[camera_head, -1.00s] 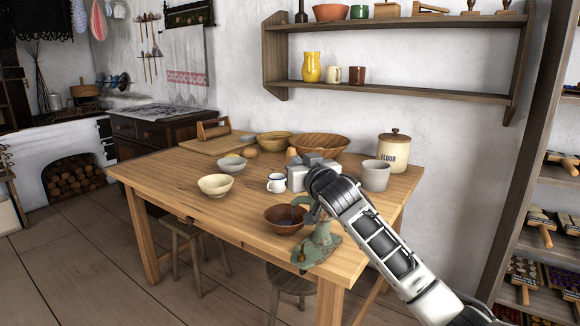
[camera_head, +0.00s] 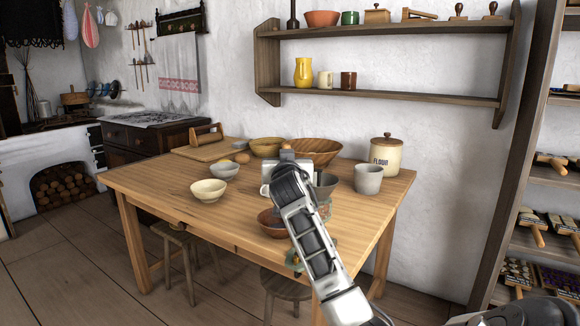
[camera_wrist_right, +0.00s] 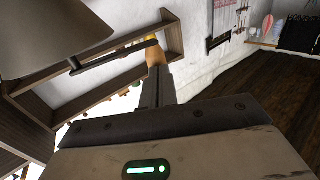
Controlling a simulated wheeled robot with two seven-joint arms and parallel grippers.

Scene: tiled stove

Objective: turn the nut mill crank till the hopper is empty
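The green nut mill (camera_head: 294,261) is at the front right edge of the table, mostly hidden behind my right arm. Its grey hopper (camera_head: 326,184) shows just right of the arm; its inside cannot be made out. A brown bowl (camera_head: 270,224) stands left of the mill, partly covered by the arm. My right gripper (camera_head: 286,154) is above the table, with the crank's wooden handle (camera_head: 286,146) at its fingertips. In the right wrist view the fingers close around this handle (camera_wrist_right: 155,55), and the grey hopper (camera_wrist_right: 55,35) looms at upper left. My left gripper is out of view.
A white mug (camera_head: 265,190) is close left of my gripper. A cream bowl (camera_head: 208,191), a grey bowl (camera_head: 224,172), a wooden bowl (camera_head: 315,149), a grey pot (camera_head: 368,179) and a flour jar (camera_head: 386,154) stand on the table (camera_head: 165,192). The left front is clear.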

